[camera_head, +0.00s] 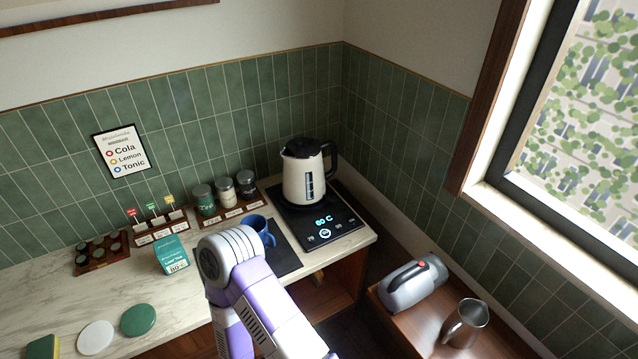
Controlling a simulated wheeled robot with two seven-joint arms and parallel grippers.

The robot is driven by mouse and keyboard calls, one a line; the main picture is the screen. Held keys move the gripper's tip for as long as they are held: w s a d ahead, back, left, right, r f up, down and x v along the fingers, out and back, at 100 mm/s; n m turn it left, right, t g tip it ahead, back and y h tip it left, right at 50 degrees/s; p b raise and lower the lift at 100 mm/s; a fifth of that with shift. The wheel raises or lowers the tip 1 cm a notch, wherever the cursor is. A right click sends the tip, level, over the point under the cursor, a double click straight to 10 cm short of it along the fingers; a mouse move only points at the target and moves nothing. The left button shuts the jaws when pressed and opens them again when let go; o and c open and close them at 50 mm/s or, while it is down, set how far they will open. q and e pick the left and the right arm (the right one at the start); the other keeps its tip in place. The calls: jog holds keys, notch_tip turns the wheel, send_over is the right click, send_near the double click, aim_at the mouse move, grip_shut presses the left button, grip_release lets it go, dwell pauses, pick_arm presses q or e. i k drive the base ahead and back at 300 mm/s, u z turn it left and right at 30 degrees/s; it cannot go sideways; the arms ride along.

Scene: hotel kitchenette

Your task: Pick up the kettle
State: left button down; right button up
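The kettle (304,180) is cream-coloured with a black lid and a black handle on its right side. It stands upright on the back part of a black base plate (342,222) with a lit display reading "80 C", near the back corner of the counter. One of my arms, purple and white, rises from the bottom middle, with a rounded joint in front of the counter. It is apart from the kettle in the picture. Neither gripper's fingers show.
A blue mug (261,230) and dark mat (284,262) lie left of the base plate. Racked jars (225,193) stand left of the kettle. A grey flask (412,284) and metal jug (466,324) occupy a lower wooden surface at right. A tea box (172,255) stands left.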

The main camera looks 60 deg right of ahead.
aim_at(304, 185)
jog(key=k, duration=0.5)
jog(key=z, duration=0.8)
